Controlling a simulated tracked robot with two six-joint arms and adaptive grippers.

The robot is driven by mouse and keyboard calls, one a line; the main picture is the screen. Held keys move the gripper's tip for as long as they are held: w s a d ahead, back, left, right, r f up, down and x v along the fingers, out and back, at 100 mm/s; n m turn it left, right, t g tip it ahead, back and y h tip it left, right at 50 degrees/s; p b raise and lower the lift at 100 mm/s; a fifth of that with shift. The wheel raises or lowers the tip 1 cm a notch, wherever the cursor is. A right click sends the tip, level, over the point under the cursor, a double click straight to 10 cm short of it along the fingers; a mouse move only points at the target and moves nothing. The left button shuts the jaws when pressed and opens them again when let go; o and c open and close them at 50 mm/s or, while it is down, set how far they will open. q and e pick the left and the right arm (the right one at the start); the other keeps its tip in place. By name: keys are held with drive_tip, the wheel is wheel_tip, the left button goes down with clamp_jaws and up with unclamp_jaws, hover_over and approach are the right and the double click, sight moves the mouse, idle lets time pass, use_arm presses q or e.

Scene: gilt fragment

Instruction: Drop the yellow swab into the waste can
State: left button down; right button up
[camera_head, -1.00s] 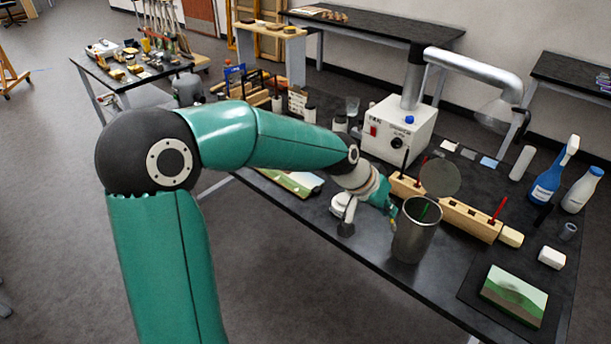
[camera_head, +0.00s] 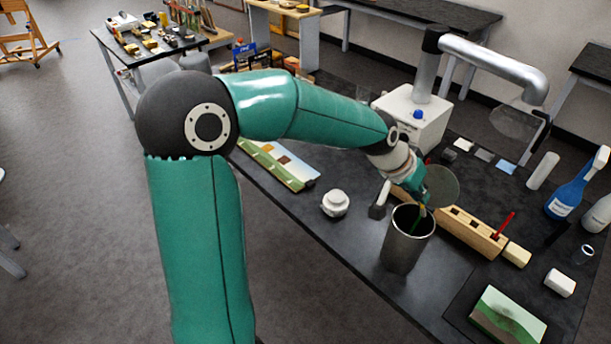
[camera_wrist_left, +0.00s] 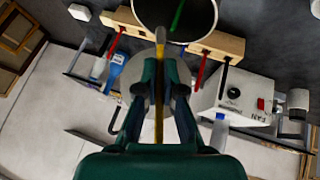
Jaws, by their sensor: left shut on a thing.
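My left gripper (camera_head: 421,196) is shut on the yellow swab (camera_head: 423,211), just above the back of the waste can's rim in the head view. In the left wrist view the yellow swab (camera_wrist_left: 160,128) runs between the fingers (camera_wrist_left: 160,75), and its pale tip overlaps the can's near rim. The waste can (camera_head: 402,253) is an open metal cylinder standing upright on the dark bench. A green stick (camera_wrist_left: 177,16) shows inside the can in the wrist view. I cannot tell how far the yellow tip is inside the mouth. My right gripper is not in view.
A wooden rack (camera_head: 474,233) with a red-handled stick (camera_head: 505,224) stands right of the can. A grey disc (camera_head: 441,186) is close behind the gripper. A white jar (camera_head: 335,203) stands to the left, a landscape panel (camera_head: 507,316) at front right.

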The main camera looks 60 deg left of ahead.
sight(408, 207)
use_arm(q)
drive_tip(key=shift+s+a+f+b, duration=0.1)
drive_tip(key=shift+a+f+b, duration=0.1)
drive_tip(key=shift+f+b, duration=0.9)
drive_tip(key=shift+s+a+f+b, duration=0.15)
drive_tip(key=shift+f+b, duration=0.4)
drive_tip(key=shift+f, duration=1)
drive_tip(key=c, duration=1.2)
unclamp_jaws()
drive_tip(key=shift+r, duration=0.1)
